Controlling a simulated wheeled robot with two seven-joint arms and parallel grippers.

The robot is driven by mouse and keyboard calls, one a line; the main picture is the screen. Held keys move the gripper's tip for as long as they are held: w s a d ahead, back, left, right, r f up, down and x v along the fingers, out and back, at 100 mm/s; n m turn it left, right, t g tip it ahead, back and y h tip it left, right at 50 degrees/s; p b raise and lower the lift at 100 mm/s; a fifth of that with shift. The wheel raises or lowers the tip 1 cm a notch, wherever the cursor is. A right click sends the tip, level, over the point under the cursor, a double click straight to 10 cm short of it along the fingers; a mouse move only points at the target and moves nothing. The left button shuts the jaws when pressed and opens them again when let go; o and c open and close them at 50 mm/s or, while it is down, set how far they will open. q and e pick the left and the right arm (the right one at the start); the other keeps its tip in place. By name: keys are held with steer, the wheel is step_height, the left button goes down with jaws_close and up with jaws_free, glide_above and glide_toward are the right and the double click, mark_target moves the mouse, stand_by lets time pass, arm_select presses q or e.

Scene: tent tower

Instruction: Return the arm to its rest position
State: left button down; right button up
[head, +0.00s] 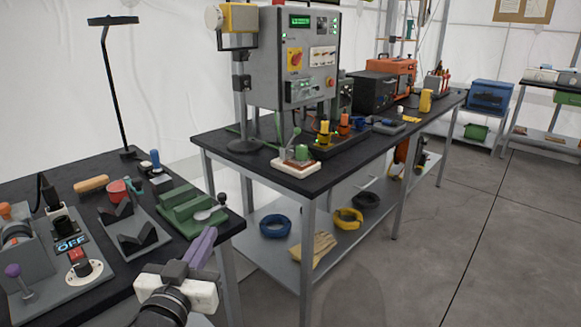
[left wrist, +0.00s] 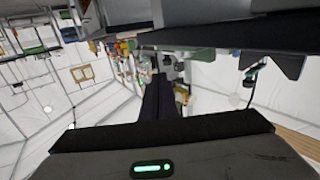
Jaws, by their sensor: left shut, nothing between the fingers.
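My left gripper (head: 210,232) is low in the head view, just off the front right corner of the near black-topped table (head: 95,215). Its purple fingers are shut together with nothing between them and point up and away. The white gripper body and dark wrist show below it at the bottom edge. In the left wrist view the fingers of my left gripper (left wrist: 158,82) show as a dark, closed pair in the middle. My right gripper is in neither view.
A green vise-like block (head: 185,208) with a round knob sits close beyond the gripper. The second table (head: 285,178) carries a grey control cabinet (head: 310,75). Blue (head: 275,226) and yellow (head: 348,218) rings lie on its lower shelf. Grey floor (head: 510,240) at right is clear.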

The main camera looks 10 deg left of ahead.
arm_select(q)
steer(key=s+d+f+m+g+h, duration=0.1)
steer(key=s+d+f+g, duration=0.1)
steer(key=s+f, duration=0.5)
steer(key=s+d+f+m+g+h, duration=0.1)
steer(key=s+d+f+g, duration=0.1)
steer(key=f, duration=0.9)
steer(key=s+d+f+g, duration=0.2)
steer(key=s+f, duration=0.5)
steer(key=s, duration=0.1)
steer(key=s+d+f+g+h, duration=0.1)
steer(key=s+d+f+g, duration=0.2)
steer(key=s+f, duration=0.4)
steer(key=shift+s+m+p, duration=0.4)
steer(key=shift+s+p, duration=0.05)
steer(key=shift+s, duration=0.3)
